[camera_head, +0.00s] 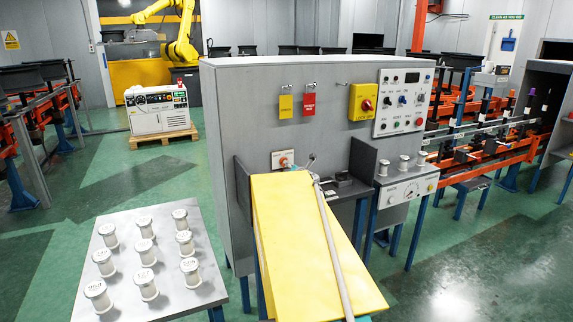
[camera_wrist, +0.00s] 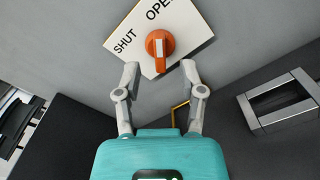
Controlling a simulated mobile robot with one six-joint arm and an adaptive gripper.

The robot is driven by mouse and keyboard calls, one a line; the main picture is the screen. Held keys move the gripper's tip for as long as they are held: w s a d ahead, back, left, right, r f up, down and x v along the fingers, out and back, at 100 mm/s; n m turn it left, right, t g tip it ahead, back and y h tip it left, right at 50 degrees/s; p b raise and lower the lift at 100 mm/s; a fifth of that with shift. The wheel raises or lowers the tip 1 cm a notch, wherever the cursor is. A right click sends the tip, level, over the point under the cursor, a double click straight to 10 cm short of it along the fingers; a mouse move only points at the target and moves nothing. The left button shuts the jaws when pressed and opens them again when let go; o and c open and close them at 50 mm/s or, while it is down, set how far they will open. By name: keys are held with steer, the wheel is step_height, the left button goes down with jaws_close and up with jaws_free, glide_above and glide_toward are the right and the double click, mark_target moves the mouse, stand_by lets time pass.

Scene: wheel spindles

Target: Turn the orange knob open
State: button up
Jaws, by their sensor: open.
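The orange knob (camera_wrist: 168,46) sits on a white plate (camera_wrist: 191,27) marked SHUT on its left and OPEN at its upper right in the wrist view. Its raised handle with a white mark runs up and down in that picture; which word it points to is unclear. My gripper (camera_wrist: 160,69) is open and empty. Its two grey fingertips are just below the knob, one to each side, and seem apart from it. In the head view the knob (camera_head: 285,160) is small on the grey cabinet front, and my gripper is hard to make out there.
A grey handle (camera_wrist: 283,101) is at right in the wrist view. Several white spools stand on a table (camera_head: 128,285) at lower left.

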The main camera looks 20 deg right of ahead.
steer(key=shift+w, duration=1.85)
steer(key=shift+c, duration=0.2)
jaws_close()
